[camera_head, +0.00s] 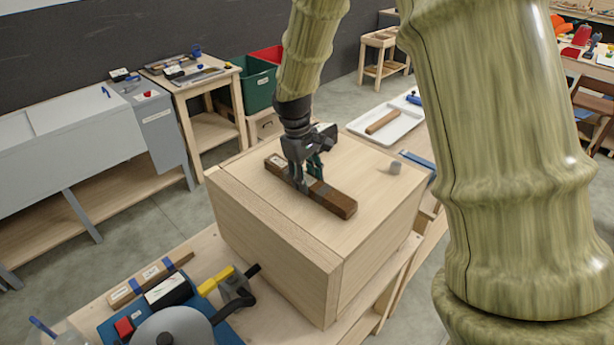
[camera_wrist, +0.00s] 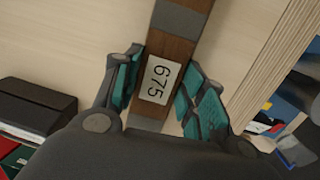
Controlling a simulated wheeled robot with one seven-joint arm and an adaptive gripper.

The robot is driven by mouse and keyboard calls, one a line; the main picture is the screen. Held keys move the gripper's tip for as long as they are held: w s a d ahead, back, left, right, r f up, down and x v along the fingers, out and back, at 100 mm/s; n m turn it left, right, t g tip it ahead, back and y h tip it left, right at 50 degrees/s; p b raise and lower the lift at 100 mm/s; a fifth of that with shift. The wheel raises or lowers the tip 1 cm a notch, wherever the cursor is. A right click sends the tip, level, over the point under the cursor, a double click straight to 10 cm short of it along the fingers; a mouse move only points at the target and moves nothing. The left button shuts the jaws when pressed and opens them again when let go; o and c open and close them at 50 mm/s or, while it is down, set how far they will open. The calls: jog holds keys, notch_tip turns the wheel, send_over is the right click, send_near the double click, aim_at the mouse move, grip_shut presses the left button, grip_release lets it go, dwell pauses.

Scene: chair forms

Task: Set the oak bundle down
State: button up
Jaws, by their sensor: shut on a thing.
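The oak bundle (camera_head: 335,199) is a long dark brown bar with grey bands, over the top of a large pale wooden box (camera_head: 280,240). It lies level and slantwise along the box top, on it or very close above it; I cannot tell if there is a gap. My gripper (camera_head: 308,180) is shut on the bundle near its middle, from above. My gripper hides part of the bundle.
A blue machine (camera_head: 172,318) and labelled sticks (camera_head: 150,279) are at front left. The box top's front is clear.

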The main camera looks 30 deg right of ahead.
jog(key=o, duration=1.2)
jog(key=shift+w+r, duration=0.1)
jog(key=shift+r, duration=0.1)
